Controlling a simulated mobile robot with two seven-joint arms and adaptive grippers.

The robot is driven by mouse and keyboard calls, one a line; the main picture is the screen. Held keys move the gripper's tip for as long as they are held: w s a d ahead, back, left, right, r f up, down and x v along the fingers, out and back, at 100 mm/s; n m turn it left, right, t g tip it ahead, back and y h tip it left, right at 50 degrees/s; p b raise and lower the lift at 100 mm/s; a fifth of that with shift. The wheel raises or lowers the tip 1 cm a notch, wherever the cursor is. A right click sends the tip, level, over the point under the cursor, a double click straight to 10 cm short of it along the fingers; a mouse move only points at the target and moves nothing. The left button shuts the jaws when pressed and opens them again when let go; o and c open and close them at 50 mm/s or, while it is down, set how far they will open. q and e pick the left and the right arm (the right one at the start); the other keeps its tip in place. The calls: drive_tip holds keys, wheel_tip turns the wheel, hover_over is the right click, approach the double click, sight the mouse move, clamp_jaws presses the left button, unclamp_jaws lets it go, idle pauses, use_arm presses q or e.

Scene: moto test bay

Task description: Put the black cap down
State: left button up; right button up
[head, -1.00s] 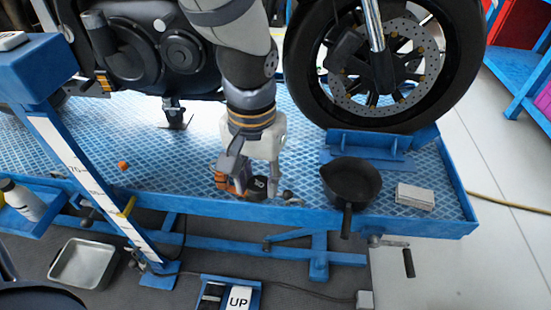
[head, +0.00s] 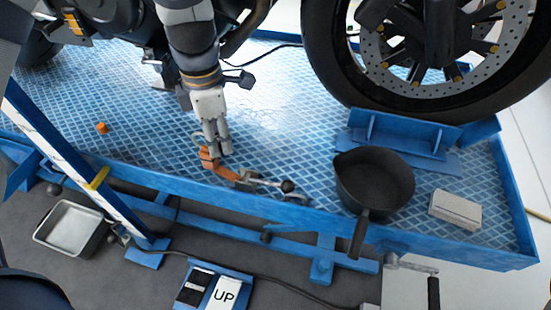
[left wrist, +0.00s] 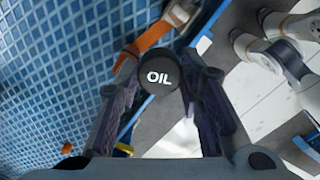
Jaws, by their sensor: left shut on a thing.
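The black cap (left wrist: 159,76), round with white "OIL" lettering on its top, sits between the fingertips of my left gripper in the left wrist view. My left gripper (head: 217,150) is shut on it and points down over the front part of the blue lift platform (head: 290,150). In the head view I cannot make out the cap at the fingertips. I cannot tell whether the cap touches the platform. My right gripper is not in view.
An orange strap (head: 224,172) and a metal lever with a black knob (head: 288,186) lie close to my left gripper. A black pan (head: 375,180) and a grey block (head: 455,209) are to the right. A small orange piece (head: 101,128) lies left. The motorcycle wheel (head: 330,60) stands behind.

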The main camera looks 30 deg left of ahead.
use_arm(q)
drive_tip(key=w+d+f+b, duration=0.1)
drive_tip(key=w+d+f, duration=0.3)
drive_tip(key=w, duration=0.2)
drive_tip(key=b, duration=0.2)
hover_over(274, 160)
drive_tip(key=f, duration=0.4)
drive_tip(key=shift+s+a+f, duration=0.15)
drive_tip(key=shift+s+f, duration=0.1)
drive_tip(key=shift+f, duration=0.15)
drive_tip(key=shift+w+f, duration=0.15)
drive_tip(key=shift+f, duration=0.1)
drive_tip(key=shift+w+d+f, duration=0.1)
drive_tip(key=shift+f, duration=0.7)
drive_tip(key=shift+w+d+f, duration=0.1)
drive_tip(key=shift+f, duration=0.65)
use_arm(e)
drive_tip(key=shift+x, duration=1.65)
use_arm(q)
drive_tip(key=shift+s+f, duration=0.1)
drive_tip(key=shift+f, duration=0.05)
drive_tip(key=o, duration=1)
drive_tip(key=shift+c, duration=0.2)
